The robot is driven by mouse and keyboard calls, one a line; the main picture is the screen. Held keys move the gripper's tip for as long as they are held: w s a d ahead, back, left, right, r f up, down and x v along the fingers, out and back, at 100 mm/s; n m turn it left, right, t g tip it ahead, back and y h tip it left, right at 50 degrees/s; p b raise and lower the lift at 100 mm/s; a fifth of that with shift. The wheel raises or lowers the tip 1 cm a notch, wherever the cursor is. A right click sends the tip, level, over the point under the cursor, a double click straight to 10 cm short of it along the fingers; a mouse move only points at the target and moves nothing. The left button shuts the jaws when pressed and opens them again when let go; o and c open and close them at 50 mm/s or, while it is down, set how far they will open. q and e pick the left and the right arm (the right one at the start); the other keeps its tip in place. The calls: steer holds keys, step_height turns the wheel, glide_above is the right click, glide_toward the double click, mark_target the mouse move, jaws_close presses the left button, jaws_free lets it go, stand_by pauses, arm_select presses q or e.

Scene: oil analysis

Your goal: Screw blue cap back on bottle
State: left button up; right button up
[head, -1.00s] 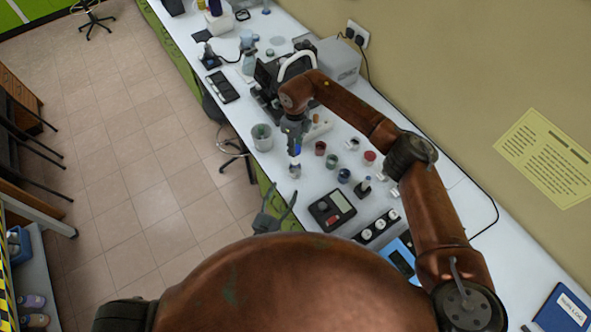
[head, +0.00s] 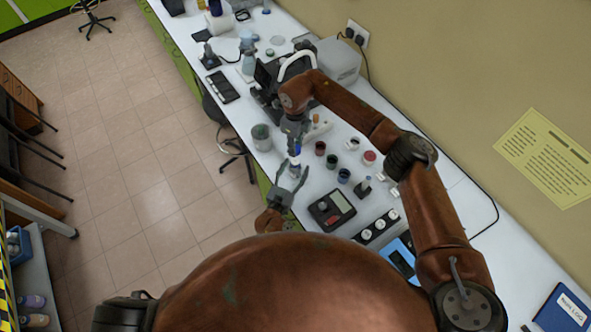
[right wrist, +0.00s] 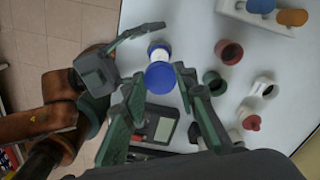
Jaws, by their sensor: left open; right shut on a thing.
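My right gripper (head: 296,146) points down over the white table and is shut on the blue cap (right wrist: 160,78), which sits between its fingertips in the right wrist view. The small bottle (head: 295,171), pale with a blue band near its top, stands on the table just below the cap. In the right wrist view the bottle (right wrist: 158,50) is partly hidden by the cap. I cannot tell whether cap and bottle touch. My left gripper (head: 293,174) is open, its fingers reaching from the front toward either side of the bottle.
A clear beaker (head: 261,137) stands behind and left. Several small jars, one with a red lid (head: 369,158), stand to the right. A dark device with a display (head: 332,209) lies at front right. The table's left edge is close to the bottle.

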arm_select(q)
jaws_close()
stand_by(0.7)
